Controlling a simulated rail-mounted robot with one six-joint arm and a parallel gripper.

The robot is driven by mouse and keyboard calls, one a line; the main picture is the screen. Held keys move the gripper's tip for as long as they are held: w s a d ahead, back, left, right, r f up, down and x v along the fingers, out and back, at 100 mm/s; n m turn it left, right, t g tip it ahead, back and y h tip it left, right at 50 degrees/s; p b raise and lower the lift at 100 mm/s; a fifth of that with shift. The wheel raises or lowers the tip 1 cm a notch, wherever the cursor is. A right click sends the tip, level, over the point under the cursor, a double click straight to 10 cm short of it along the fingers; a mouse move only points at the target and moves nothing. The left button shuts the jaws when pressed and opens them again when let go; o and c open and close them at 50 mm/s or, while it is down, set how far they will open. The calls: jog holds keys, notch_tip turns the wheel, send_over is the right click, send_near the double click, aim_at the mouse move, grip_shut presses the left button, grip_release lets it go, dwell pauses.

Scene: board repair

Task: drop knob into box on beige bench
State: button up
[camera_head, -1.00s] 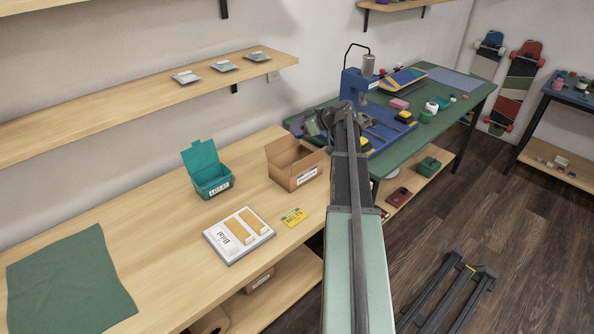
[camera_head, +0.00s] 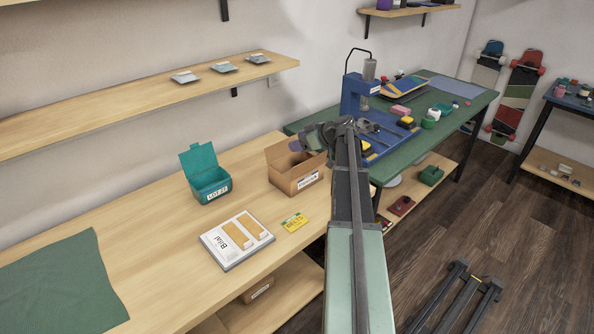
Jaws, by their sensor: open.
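An open brown cardboard box (camera_head: 308,182) with a white label stands on the beige bench (camera_head: 150,250). An open teal box (camera_head: 212,190) marked LOT 27, its lid up, stands to its left on the same bench. My gripper (camera_head: 303,144) is open at the back right of the cardboard box, over or close to its rim in the picture. A small purple-pink patch shows at the gripper's tip; I cannot tell whether it is the knob or part of the gripper. The inside of the cardboard box is partly hidden, and I cannot make out a knob there.
A white tray (camera_head: 226,262) with tan blocks and a yellow card (camera_head: 294,222) lie in front of the boxes. A green cloth (camera_head: 65,285) covers the bench's left end. A green bench (camera_head: 455,120) with a blue press (camera_head: 357,98) and small items stands behind right.

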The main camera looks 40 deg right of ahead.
jog(key=p+v, duration=0.5)
jog(key=v, duration=0.6)
jog(key=shift+w, duration=0.1)
jog(key=s+a+f+m+g+p, duration=0.1)
jog(key=s+a+f+m+g, duration=0.1)
jog(key=a+m, duration=0.15)
jog(key=s+a+f+m+g+h, duration=0.1)
jog(key=s+a+m+g, duration=0.1)
jog(key=a, duration=0.3)
jog(key=s+a+f+m+g+p, duration=0.1)
jog(key=s+a+f+m+g, duration=0.15)
jog(key=a, duration=0.25)
jog(key=s+a+r+n+g+h+p, duration=0.1)
jog(key=s+a+g+h+p, duration=0.1)
jog(key=a, duration=1.4)
jog(key=s+a+r+n+g+h+p, duration=0.1)
jog(key=s+a, duration=0.3)
jog(key=a, duration=1.1)
jog(key=shift+a+r+n+g+h+p, duration=0.2)
jog(key=shift+a+n+g+h+p, duration=0.2)
jog(key=shift+g+h+p, duration=0.25)
